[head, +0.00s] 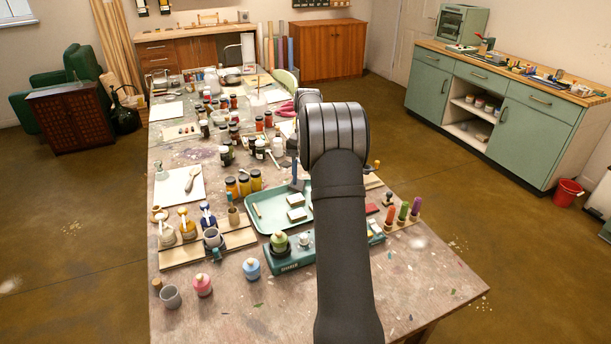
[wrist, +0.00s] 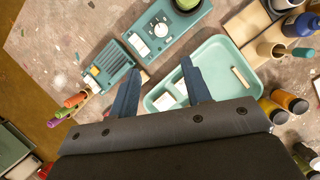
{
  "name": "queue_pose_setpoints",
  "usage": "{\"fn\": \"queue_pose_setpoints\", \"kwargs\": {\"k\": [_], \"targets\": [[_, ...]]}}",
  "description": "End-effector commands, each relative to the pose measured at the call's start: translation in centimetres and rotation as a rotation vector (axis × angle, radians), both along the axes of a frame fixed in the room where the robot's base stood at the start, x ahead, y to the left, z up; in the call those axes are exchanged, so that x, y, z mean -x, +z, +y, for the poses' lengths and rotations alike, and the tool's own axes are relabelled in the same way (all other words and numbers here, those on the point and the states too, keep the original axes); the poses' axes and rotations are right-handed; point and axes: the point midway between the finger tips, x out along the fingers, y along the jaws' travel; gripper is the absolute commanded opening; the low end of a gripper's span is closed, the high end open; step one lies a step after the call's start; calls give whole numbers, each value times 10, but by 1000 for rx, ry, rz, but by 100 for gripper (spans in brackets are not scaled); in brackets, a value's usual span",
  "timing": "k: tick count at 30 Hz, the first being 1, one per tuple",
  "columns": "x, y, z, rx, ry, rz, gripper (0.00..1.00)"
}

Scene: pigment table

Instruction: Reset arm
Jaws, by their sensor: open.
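My gripper (wrist: 157,88) shows in the wrist view with its two blue fingers apart and nothing between them. The tray also shows in the wrist view (wrist: 222,44), with white blocks (wrist: 170,97) partly behind a finger. In the head view my own dark arm reaches up the middle and hides part of the table. A blue finger shows just left of the arm, above the tray.
A teal scale (head: 290,260) with a green-filled jar stands in front of the tray. Pink (head: 202,285) and blue (head: 251,268) jars stand nearby. Colored sticks (head: 403,212) stand in a holder right of the arm. Bottles crowd the table's far part. The front right corner is clear.

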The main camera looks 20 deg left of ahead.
Motion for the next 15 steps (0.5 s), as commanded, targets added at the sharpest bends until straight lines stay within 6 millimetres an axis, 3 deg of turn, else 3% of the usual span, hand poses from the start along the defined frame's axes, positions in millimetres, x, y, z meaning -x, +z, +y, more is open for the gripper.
{"fn": "queue_pose_setpoints", "kwargs": {"k": [10, 15], "targets": [[1, -2, 0, 0, 0, 0, 44], [6, -15, -2, 1, 0, 3, 44]]}}
